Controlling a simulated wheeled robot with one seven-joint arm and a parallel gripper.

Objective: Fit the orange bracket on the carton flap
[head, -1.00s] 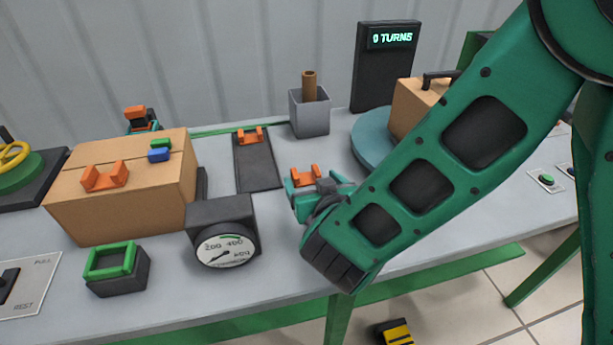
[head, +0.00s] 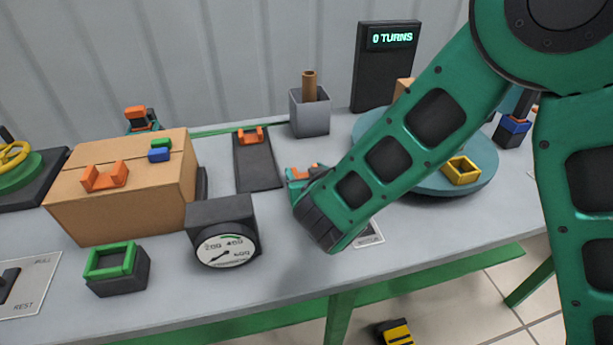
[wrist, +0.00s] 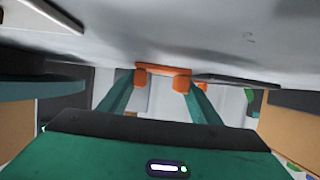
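My gripper (head: 303,174) is low over the table right of the gauge, partly hidden by my forearm. In the wrist view its two teal fingers close on the ends of an orange bracket (wrist: 163,71), which is U-shaped. In the head view only a little of this bracket (head: 301,168) shows. The brown carton (head: 130,205) stands at the left, with a seam across its top. Another orange bracket (head: 105,178) sits at the carton's top front edge.
The gauge (head: 225,235) and the green-rimmed block (head: 115,265) stand in front of the carton. Green and blue blocks (head: 160,150) sit on its top. A grey bin (head: 309,115) is behind, and a turntable (head: 440,185) with a yellow square ring (head: 461,170) is right.

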